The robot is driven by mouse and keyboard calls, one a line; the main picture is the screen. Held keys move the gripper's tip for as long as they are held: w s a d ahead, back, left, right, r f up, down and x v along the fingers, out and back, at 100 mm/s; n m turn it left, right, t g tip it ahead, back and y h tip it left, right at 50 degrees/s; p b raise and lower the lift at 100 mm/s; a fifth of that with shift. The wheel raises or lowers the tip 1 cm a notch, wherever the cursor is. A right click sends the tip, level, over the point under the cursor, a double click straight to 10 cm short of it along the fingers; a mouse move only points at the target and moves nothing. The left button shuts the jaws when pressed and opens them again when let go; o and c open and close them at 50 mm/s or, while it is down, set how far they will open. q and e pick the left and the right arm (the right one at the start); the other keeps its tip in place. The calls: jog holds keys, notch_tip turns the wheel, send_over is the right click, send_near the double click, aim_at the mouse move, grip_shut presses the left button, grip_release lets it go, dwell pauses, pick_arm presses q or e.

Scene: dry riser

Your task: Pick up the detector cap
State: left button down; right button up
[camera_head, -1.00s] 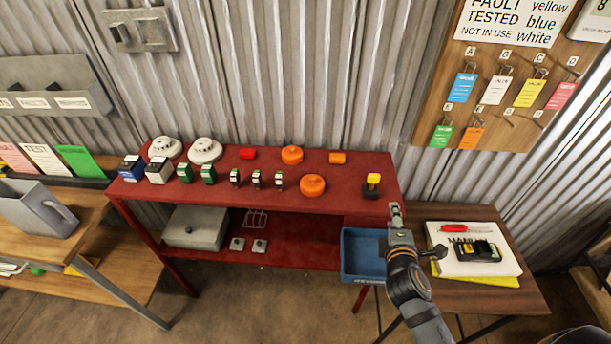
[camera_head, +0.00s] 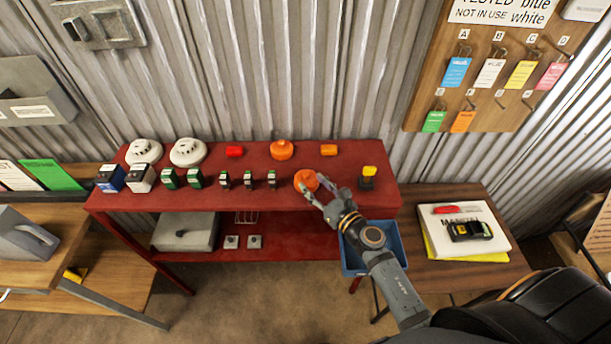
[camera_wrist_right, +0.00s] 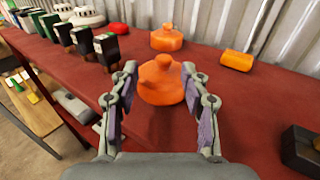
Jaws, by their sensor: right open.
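Two round orange caps with a knob on top, which look like detector caps, sit on the red bench. The front cap (camera_head: 304,179) stands upright near the middle right; the rear cap (camera_head: 281,150) is behind it by the wall. My right gripper (camera_head: 313,185) is open at the front cap. In the right wrist view the front cap (camera_wrist_right: 164,84) shows between the spread fingers, at their tips; I cannot tell if they touch it. The rear cap (camera_wrist_right: 166,39) is beyond. My left gripper is not in view.
On the red bench (camera_head: 222,191), white detectors (camera_head: 188,152) and several small blocks stand to the left. An orange cylinder (camera_head: 328,149) lies behind, right of the rear cap. A black block with a yellow top (camera_head: 368,177) stands to the right. A blue bin (camera_head: 352,262) hangs below the arm.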

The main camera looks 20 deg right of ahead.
aim_at(306, 173)
jog(key=shift+w, duration=0.15)
jog(key=shift+w+a+r+p, duration=0.1)
jog(key=shift+w+r+p, duration=0.15)
jog(key=shift+w+p, duration=0.15)
jog(key=shift+w+a+r+p, duration=0.1)
jog(key=shift+w+r+p, duration=0.15)
jog(key=shift+w, duration=0.25)
jog(key=shift+f+x, duration=0.25)
jog(key=shift+x, duration=1)
jog(key=shift+w+f, duration=0.2)
jog(key=shift+w, duration=0.15)
jog(key=shift+s+d+r, duration=0.1)
jog(key=shift+s, duration=0.1)
jog(key=c, duration=0.4)
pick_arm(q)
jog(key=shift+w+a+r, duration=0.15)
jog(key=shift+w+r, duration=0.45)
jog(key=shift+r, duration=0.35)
pick_arm(e)
grip_shut()
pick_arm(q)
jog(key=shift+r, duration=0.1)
pick_arm(e)
jog(key=shift+r, duration=0.1)
